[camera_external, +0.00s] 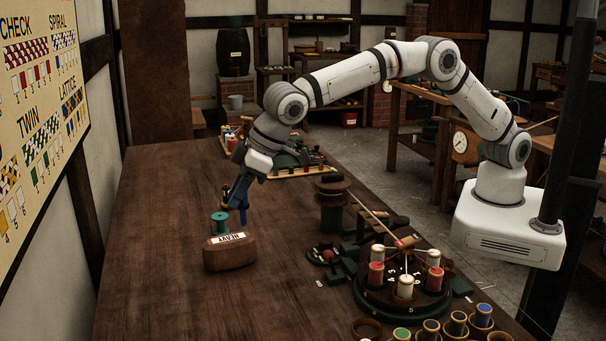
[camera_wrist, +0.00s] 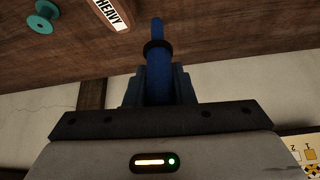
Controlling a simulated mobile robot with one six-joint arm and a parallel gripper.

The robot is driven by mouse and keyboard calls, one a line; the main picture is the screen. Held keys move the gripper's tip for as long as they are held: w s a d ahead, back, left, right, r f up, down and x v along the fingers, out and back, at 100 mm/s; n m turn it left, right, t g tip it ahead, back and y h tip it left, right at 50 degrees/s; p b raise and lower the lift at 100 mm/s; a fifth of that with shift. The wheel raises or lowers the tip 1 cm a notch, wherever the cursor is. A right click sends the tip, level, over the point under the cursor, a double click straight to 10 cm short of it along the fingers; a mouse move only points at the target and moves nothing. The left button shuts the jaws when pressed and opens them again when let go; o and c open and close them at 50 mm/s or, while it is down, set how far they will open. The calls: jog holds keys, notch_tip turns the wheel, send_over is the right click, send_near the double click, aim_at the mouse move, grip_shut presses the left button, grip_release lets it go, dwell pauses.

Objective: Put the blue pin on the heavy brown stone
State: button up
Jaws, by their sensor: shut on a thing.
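The blue pin (camera_external: 243,213) is held in my gripper (camera_external: 238,194) above the table, behind the stone in the outside view. In the wrist view the blue pin (camera_wrist: 158,75) stands out from between the jaws, with a dark band around it. The heavy brown stone (camera_external: 230,258) lies on the table with a white label reading HEAVY on top. Part of the stone's label (camera_wrist: 110,14) shows at the top edge of the wrist view. The pin is apart from the stone.
A teal spool (camera_external: 220,223) stands close behind the stone; it also shows in the wrist view (camera_wrist: 42,17). A dark round stand (camera_external: 334,202) and a turntable (camera_external: 404,292) with several bobbins are to the right. The table left of the stone is clear.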

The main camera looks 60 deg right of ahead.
jog(key=w+d+r+p, duration=0.3)
jog(key=w+d, duration=0.2)
jog(key=d, duration=0.1)
jog(key=m+p, duration=0.1)
jog(key=p, duration=0.1)
send_over(237, 236)
notch_tip(237, 236, down, 10)
jog(key=shift+r, duration=0.25)
jog(key=shift+f, duration=0.35)
jog(key=shift+f+b, duration=0.2)
jog(key=shift+b, duration=0.15)
jog(key=o, duration=0.9)
jog(key=shift+r, duration=0.1)
jog(key=shift+o, duration=0.2)
